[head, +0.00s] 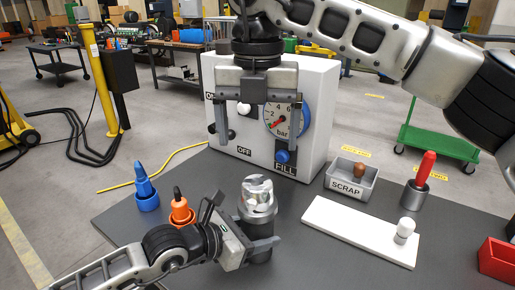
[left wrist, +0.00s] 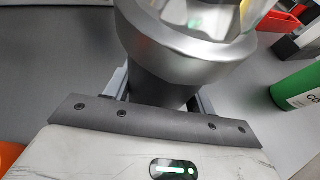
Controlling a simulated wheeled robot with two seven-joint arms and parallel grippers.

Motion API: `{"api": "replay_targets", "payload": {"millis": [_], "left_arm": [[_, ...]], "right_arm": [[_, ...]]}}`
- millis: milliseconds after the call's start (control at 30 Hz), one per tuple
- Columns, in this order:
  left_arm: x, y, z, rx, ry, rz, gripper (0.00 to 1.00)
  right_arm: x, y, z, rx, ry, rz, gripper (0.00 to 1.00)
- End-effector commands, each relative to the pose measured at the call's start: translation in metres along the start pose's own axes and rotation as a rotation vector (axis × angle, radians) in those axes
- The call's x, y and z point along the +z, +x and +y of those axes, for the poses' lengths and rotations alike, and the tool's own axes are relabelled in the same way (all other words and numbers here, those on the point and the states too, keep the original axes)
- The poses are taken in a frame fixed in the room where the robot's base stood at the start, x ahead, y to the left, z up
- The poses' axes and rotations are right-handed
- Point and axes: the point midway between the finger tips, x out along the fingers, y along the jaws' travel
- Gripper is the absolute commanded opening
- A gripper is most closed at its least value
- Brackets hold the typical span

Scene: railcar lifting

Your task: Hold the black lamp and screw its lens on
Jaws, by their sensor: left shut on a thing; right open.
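The dark lamp (head: 258,222) stands upright at the front middle of the dark table. In the left wrist view its dark body (left wrist: 160,88) widens into a grey head. A shiny, clear-looking part, seemingly the lens (head: 258,190), sits at the lamp's top; I cannot tell whether it is screwed down. It also shows at the top of the left wrist view (left wrist: 200,15). My left gripper (head: 262,248) is shut around the lamp's lower body. My right gripper (head: 257,140) is open and empty, pointing down above the lamp, in front of the gauge box.
The white gauge box (head: 318,85) stands behind. A scrap tray (head: 352,182), a white board (head: 345,228) with a small jar, a red-handled tool in a cup (head: 418,190) and a red bin (head: 497,260) are right. Blue (head: 146,190) and orange (head: 181,210) nozzled items stand left.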

Motion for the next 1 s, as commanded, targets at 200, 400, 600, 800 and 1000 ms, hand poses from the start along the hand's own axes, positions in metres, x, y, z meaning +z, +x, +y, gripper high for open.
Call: {"api": "replay_targets", "payload": {"millis": [200, 400, 600, 800, 1000], "left_arm": [[0.0, 0.0, 0.0, 0.0, 0.0, 0.0, 0.0], [0.0, 0.0, 0.0, 0.0, 0.0, 0.0, 0.81], [0.0, 0.0, 0.0, 0.0, 0.0, 0.0, 0.81], [-0.001, -0.009, 0.001, 0.001, -0.001, 0.001, 0.81], [-0.003, -0.049, 0.001, 0.002, 0.001, 0.003, 0.81]], "right_arm": [[0.0, -0.002, 0.0, 0.001, 0.0, 0.001, 0.89], [0.0, -0.002, 0.0, 0.001, 0.0, 0.001, 0.89], [0.0, -0.002, 0.0, 0.001, 0.001, 0.001, 0.89], [0.0, 0.0, 0.0, 0.001, 0.001, 0.001, 0.89], [0.0, 0.005, 0.0, 0.001, 0.001, 0.001, 0.89]]}}
